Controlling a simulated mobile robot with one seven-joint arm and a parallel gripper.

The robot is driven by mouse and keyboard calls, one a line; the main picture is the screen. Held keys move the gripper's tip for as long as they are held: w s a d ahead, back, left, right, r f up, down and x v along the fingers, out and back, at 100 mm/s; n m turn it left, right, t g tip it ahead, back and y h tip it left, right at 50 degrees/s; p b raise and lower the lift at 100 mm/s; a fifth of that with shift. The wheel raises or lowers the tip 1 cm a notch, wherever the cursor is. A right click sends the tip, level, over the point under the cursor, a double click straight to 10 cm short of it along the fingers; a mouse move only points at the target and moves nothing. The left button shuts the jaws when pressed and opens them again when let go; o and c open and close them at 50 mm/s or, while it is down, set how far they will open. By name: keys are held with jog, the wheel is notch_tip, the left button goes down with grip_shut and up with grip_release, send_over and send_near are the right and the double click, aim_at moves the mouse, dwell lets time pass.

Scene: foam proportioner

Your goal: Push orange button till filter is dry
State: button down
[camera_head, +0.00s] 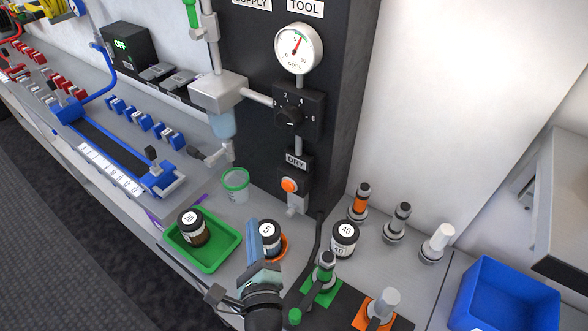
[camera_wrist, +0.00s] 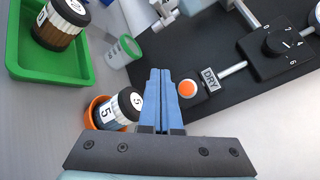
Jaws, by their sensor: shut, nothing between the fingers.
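The orange button (camera_head: 289,185) sits on a black panel below a label reading DRY. In the wrist view the orange button (camera_wrist: 187,88) is just right of the fingertips. My gripper (camera_head: 252,226) has blue fingers and is shut and empty. In the wrist view my gripper (camera_wrist: 160,75) points toward the panel, and I cannot tell whether it touches anything. A grey-white housing with a clear blue-tinted bowl (camera_head: 222,124), which looks like the filter, is mounted left of the dial. I cannot tell whether it is wet. A gauge (camera_head: 298,48) is above the dial (camera_head: 291,117).
A green tray (camera_head: 208,261) holds a jar marked 20. A jar marked 5 (camera_head: 268,236) stands on an orange dish close to my gripper. A clear cup with green rim (camera_head: 235,184) stands below the filter. A jar marked 40 (camera_head: 344,236) and several upright tools are at right.

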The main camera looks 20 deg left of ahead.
jog(key=shift+s+f, duration=0.1)
dwell(0.3)
send_near(282, 186)
jog(key=shift+s+a+b+x, duration=0.1)
jog(key=shift+a+x, duration=0.1)
jog(key=shift+x, duration=0.7)
jog(key=shift+s+a+b+x, duration=0.1)
jog(key=shift+a+x, duration=0.05)
jog(key=shift+x, duration=0.7)
jog(key=shift+s+a+b+x, duration=0.1)
jog(key=shift+a+x, duration=0.1)
jog(key=shift+x, duration=0.7)
jog(key=shift+w+d, duration=0.15)
jog(key=shift+w, duration=0.2)
jog(key=shift+w+d+b, duration=0.15)
jog(key=shift+w+b, duration=0.15)
jog(key=shift+w, duration=0.15)
dwell(0.8)
jog(key=shift+s, duration=0.1)
jog(key=shift+s+a, duration=0.25)
jog(key=shift+s, duration=0.45)
